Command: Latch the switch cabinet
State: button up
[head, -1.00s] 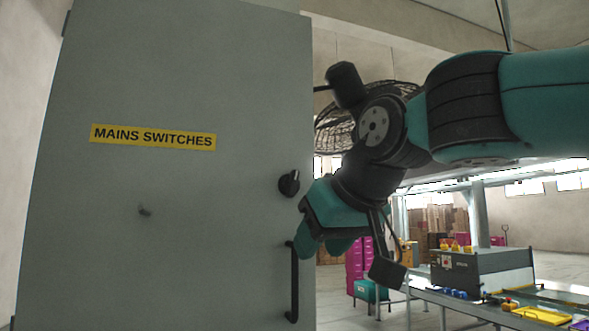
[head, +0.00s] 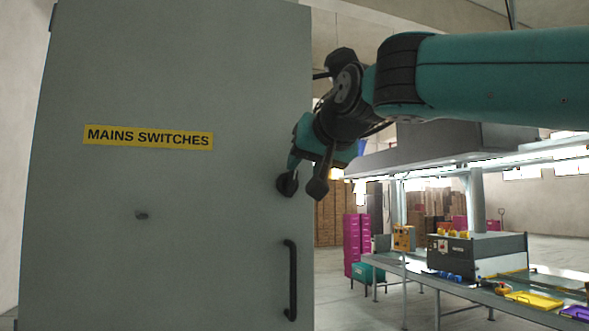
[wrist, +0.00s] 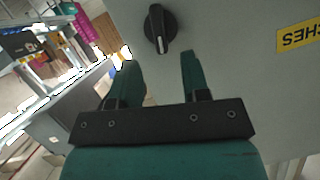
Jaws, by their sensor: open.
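The grey switch cabinet door (head: 200,230) fills the left of the head view, with a yellow MAINS SWITCHES label (head: 148,138). A black rotary latch knob (head: 287,185) sits near its right edge, above a black bar handle (head: 290,280). In the wrist view the knob (wrist: 159,28) lies ahead of my gripper (wrist: 163,72), roughly in line with the gap between its two green fingers. The fingers are apart and empty. In the head view my gripper (head: 303,170) is right by the knob and partly covers it; contact cannot be told.
A small stud (head: 141,215) is on the door. Right of the cabinet stand a long workbench (head: 470,290) with a grey machine (head: 480,255), yellow tray (head: 535,300) and magenta crates (head: 357,245). The area left of the knob on the door is clear.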

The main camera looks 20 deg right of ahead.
aim_at(294, 178)
jog(key=p+x, duration=0.1)
jog(key=x, duration=0.4)
jog(key=shift+w+f+p, duration=0.2)
jog(key=shift+w+p, duration=0.15)
jog(key=shift+p, duration=0.05)
jog(key=shift+a, duration=0.1)
grip_shut()
